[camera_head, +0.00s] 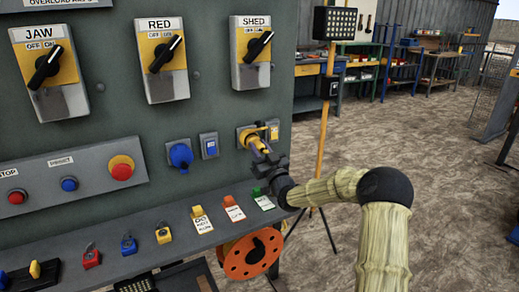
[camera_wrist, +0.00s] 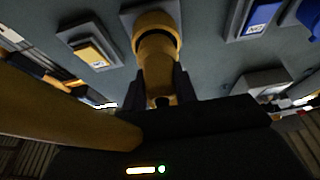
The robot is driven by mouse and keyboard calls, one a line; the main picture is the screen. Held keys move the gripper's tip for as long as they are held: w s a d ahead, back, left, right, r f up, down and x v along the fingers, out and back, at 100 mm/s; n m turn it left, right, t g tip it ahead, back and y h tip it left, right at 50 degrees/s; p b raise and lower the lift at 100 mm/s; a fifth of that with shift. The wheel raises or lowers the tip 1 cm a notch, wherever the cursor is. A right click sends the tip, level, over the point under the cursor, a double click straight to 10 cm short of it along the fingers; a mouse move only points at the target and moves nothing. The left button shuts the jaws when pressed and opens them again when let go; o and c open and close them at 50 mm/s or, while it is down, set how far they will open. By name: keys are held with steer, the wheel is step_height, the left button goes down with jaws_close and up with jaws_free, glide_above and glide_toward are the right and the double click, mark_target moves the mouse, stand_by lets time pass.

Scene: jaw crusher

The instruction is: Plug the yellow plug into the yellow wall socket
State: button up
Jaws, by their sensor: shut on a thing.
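The yellow wall socket (camera_head: 246,135) is on the grey panel face, below the SHED switch. The yellow plug (camera_head: 259,147) is in my gripper (camera_head: 264,156), lined up at the front of the socket. In the wrist view the plug (camera_wrist: 157,72) sits between my two dark fingers (camera_wrist: 166,88), and its front end meets the round yellow socket (camera_wrist: 156,20) at a dark ring. How deep the plug sits in the socket cannot be told. A thick yellow shape, perhaps the cable, crosses the lower left of the wrist view.
A blue socket (camera_head: 180,155) is to the left on the same panel. Below, a grey shelf (camera_head: 110,262) holds several padlocks and tags. An orange reel (camera_head: 250,254) hangs under its right end. A yellow lamp pole (camera_head: 325,130) stands right of the panel. Open ground lies farther right.

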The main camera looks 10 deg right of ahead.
steer(key=shift+w+a, duration=0.2)
steer(key=shift+w, duration=0.3)
steer(key=o, duration=1.1)
steer(key=shift+w, duration=0.1)
steer(key=shift+s, duration=0.3)
steer(key=shift+s+d+b, duration=0.3)
steer(key=shift+s+b, duration=0.05)
steer(key=shift+s, duration=0.2)
steer(key=s+d+b, duration=0.1)
steer(key=s+d, duration=0.1)
steer(key=s, duration=0.5)
stand_by(0.3)
steer(key=shift+d, duration=0.1)
